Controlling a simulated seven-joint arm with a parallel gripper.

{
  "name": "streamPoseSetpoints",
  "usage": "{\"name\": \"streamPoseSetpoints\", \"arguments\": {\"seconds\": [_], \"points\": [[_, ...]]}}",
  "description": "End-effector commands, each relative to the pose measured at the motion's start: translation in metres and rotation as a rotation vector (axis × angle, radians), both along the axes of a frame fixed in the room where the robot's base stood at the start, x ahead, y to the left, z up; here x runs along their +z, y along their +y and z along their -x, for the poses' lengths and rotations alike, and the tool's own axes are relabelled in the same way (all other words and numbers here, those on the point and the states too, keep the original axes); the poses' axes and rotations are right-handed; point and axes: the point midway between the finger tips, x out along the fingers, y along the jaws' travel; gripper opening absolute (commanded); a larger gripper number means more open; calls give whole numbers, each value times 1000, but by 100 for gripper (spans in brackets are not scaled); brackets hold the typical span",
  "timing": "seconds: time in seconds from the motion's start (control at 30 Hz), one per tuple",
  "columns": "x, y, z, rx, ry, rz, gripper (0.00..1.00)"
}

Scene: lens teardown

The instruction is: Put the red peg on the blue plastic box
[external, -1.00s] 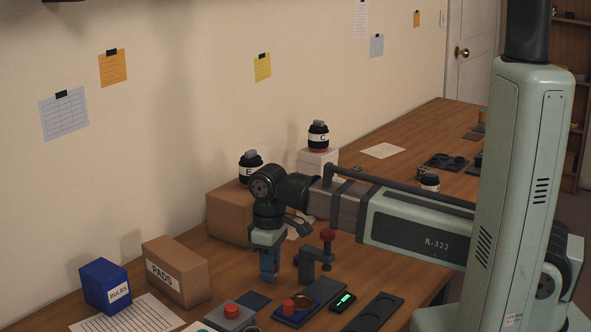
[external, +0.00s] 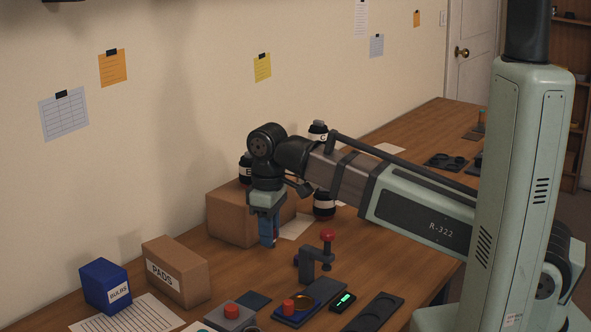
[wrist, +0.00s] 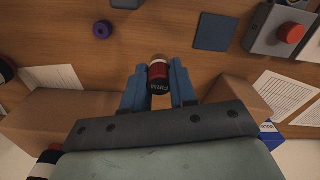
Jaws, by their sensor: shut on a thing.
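My gripper (external: 268,240) is in the air over the table, in front of the large cardboard box. In the wrist view its blue fingers (wrist: 158,88) are shut on a small red-and-black cylinder (wrist: 158,72) with pale print. I cannot tell whether this is the red peg; it is hardly visible in the external view. Another short red cylinder (external: 288,306) stands on a dark blue tray (external: 312,312) at the front. The blue box (external: 105,287), labelled BULBS, stands at the left, well apart from my gripper. Its corner shows in the wrist view (wrist: 272,137).
The PADS box (external: 176,272) stands just right of the blue box. The larger cardboard box (external: 228,220) is behind my gripper. A clamp with a red knob (external: 327,236) and a grey block with a red button (external: 232,312) stand nearer the front. Black jars (external: 324,205) stand behind.

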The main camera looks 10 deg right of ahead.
Motion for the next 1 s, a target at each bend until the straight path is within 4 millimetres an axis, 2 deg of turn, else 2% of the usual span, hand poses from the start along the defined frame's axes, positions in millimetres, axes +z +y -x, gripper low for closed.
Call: {"name": "streamPoseSetpoints", "arguments": {"seconds": [0.13,0.27,0.37,0.43,0.57,0.7,1.0], "points": [[9,3,3,7,0,0,0],[12,12,16,35,0,0,0],[14,27,33,74,-1,-2,0],[17,44,45,106,-2,-3,0],[28,94,60,169,-4,-7,0],[43,156,72,227,-6,-10,0],[78,282,82,278,-7,-12,0]]}}
